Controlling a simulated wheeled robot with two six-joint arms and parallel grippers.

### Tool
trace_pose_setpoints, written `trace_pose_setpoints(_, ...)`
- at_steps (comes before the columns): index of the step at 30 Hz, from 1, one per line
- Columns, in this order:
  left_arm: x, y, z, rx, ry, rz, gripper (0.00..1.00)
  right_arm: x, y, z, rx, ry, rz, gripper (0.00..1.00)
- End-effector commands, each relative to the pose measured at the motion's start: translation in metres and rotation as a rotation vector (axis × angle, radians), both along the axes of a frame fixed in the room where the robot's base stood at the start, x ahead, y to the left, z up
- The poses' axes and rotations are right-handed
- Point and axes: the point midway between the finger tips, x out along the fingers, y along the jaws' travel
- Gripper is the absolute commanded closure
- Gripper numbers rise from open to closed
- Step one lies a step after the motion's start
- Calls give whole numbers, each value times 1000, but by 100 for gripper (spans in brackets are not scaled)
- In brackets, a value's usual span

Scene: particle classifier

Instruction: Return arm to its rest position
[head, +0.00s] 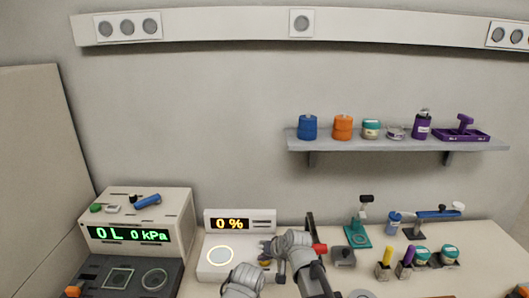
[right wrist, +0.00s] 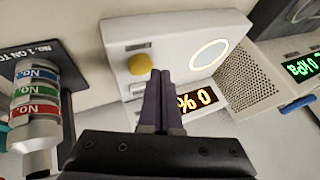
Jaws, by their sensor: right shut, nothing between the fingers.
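My right gripper (head: 267,248) is at the right front of the white device with the orange "0 %" display (head: 230,224). In the right wrist view its dark fingers (right wrist: 158,78) are shut together with nothing between them. They point at the device's front, close beside the yellow knob (right wrist: 139,64); I cannot tell whether they touch it. In the head view the knob (head: 265,262) shows just below the gripper. My grey right arm rises from the bottom centre and hides part of the table. My left gripper is not in view.
A device with a green "0 L 0 kPa" display (head: 128,234) stands to the left. A stand holding a bottle with coloured labels (right wrist: 35,105) is close by in the wrist view. A teal stand (head: 357,236) and several small tools stand right. A shelf (head: 400,143) hangs above.

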Motion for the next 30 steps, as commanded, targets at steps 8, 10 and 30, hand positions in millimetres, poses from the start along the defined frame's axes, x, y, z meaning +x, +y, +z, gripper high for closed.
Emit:
trace_pose_setpoints(8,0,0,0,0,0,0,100,-159,-29,-44,-406,310,270,100)
trace_pose_setpoints(10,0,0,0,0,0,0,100,-185,-40,-46,-485,373,308,100)
trace_pose_setpoints(30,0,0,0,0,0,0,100,-224,-62,-45,-613,481,358,100)
